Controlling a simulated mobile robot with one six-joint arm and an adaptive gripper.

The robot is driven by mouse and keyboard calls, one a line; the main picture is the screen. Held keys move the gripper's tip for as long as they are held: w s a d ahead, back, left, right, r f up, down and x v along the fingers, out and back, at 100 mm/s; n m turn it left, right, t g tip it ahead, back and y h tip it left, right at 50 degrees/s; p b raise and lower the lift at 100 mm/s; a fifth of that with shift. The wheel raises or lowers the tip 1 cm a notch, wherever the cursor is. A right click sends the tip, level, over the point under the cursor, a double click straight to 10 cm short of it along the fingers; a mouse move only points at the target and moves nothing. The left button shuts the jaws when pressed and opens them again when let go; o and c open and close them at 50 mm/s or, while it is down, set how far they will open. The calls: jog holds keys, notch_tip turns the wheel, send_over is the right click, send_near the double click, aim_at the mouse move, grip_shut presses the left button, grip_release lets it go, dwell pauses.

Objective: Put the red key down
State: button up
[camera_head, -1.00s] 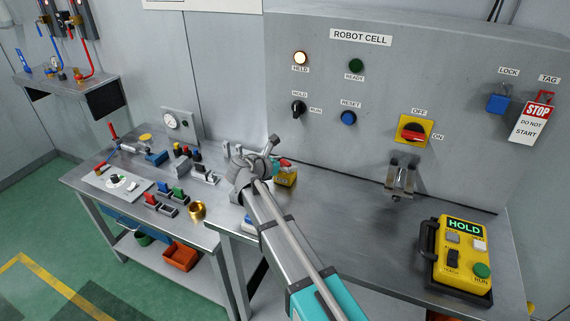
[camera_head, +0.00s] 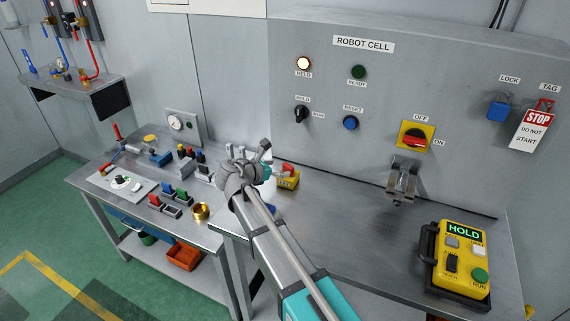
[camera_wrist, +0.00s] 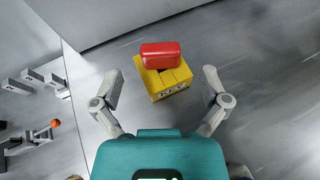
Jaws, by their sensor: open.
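The red key (camera_wrist: 161,55) is a rounded red piece on top of a small yellow block (camera_wrist: 165,88). In the wrist view both lie ahead of my gripper (camera_wrist: 162,74), between the lines of its spread fingers. The fingers are open and touch neither the key nor the block there. In the head view the red key (camera_head: 287,168) and yellow block (camera_head: 289,182) show just right of my gripper (camera_head: 257,160), on the metal bench. My gripper partly covers the bench around them.
A yellow HOLD pendant (camera_head: 460,259) stands on the bench at right. The wall panel (camera_head: 330,85) rises behind. A left table (camera_head: 100,200) carries coloured keys in holders and a brass cup (camera_head: 201,211). The bench (camera_head: 345,225) between block and pendant is clear.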

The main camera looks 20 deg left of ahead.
jog(key=p+v, duration=0.2)
jog(key=v, duration=0.5)
jog(key=shift+s+a, duration=0.1)
jog(key=shift+s, duration=0.05)
dwell(0.7)
